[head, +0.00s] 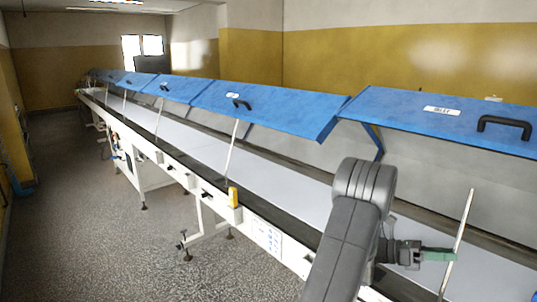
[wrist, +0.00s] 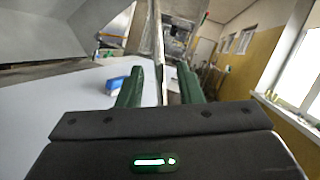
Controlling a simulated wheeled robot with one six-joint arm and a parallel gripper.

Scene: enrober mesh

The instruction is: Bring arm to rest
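My arm extends from the lower middle of the head view over the conveyor's near side. My gripper (head: 438,254) has green fingers and is beside a thin pale prop rod (head: 465,215). In the wrist view the two fingers (wrist: 160,82) stand apart. The rod (wrist: 158,40) shows between them, with gaps on both sides, and nothing looks clamped. I cannot tell how far along the fingers the rod lies.
A long conveyor with a pale belt (head: 285,175) runs to the far left. Raised blue lids (head: 270,105) line it, held by thin rods. A small blue and white object (wrist: 116,84) shows left of the fingers. The grey floor (head: 90,215) on the left is clear.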

